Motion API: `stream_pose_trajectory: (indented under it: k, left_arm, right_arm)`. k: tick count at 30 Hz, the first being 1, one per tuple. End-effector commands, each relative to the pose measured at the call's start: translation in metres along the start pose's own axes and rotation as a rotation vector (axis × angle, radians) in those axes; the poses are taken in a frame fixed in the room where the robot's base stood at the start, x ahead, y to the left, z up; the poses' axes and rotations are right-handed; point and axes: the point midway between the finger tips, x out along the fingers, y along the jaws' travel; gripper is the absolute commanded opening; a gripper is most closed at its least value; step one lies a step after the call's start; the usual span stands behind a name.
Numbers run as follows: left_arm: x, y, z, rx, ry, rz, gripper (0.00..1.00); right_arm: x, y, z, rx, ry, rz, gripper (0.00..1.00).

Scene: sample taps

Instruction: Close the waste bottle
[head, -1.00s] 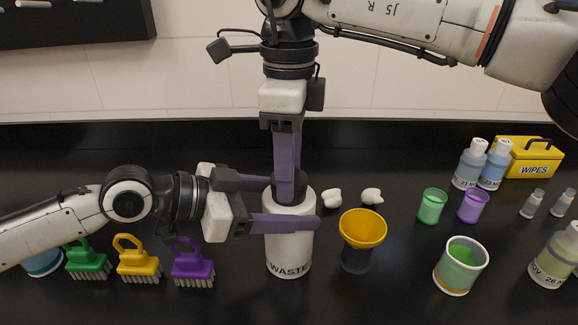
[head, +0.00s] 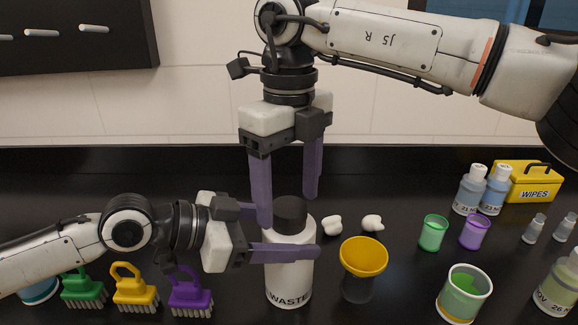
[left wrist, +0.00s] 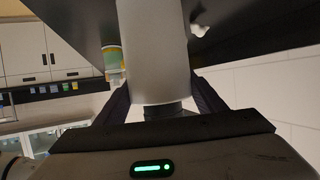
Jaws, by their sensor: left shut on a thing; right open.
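The white waste bottle (head: 290,275) stands upright on the black bench with a dark cap (head: 290,212) seated on its neck. My left gripper (head: 290,250) is shut around the upper body of the bottle from the left side. In the left wrist view the bottle's pale body (left wrist: 153,50) lies between the two fingers. My right gripper (head: 288,205) points down from above, open, with its fingers apart to either side and above the cap. It is empty. Whether the cap is fully tight cannot be told.
A yellow funnel (head: 363,256) on a dark holder stands just right of the bottle. Purple (head: 190,298), yellow and green brushes stand to the left, near my left arm. Two white lumps (head: 332,225) lie behind. Cups, small bottles and a yellow wipes box (head: 527,182) fill the right side.

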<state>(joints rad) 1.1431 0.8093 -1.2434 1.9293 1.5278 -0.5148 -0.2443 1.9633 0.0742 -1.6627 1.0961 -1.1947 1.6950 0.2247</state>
Motion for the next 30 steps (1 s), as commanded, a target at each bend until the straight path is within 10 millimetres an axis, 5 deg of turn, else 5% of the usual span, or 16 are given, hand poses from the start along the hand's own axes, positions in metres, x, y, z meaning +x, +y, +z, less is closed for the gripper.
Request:
stream_pose_trajectory:
  k: [15, 30]
  left_arm:
    - [0.000, 0.000, 0.000, -0.001, 0.000, 0.000, 0.01]
    - [0.000, 0.000, 0.000, -0.001, 0.000, 0.000, 0.01]
  right_arm:
    - [-0.099, 0.001, 0.001, 0.001, -0.002, 0.000, 0.68]
    - [-0.113, 0.000, 0.000, 0.000, 0.000, 0.000, 0.68]
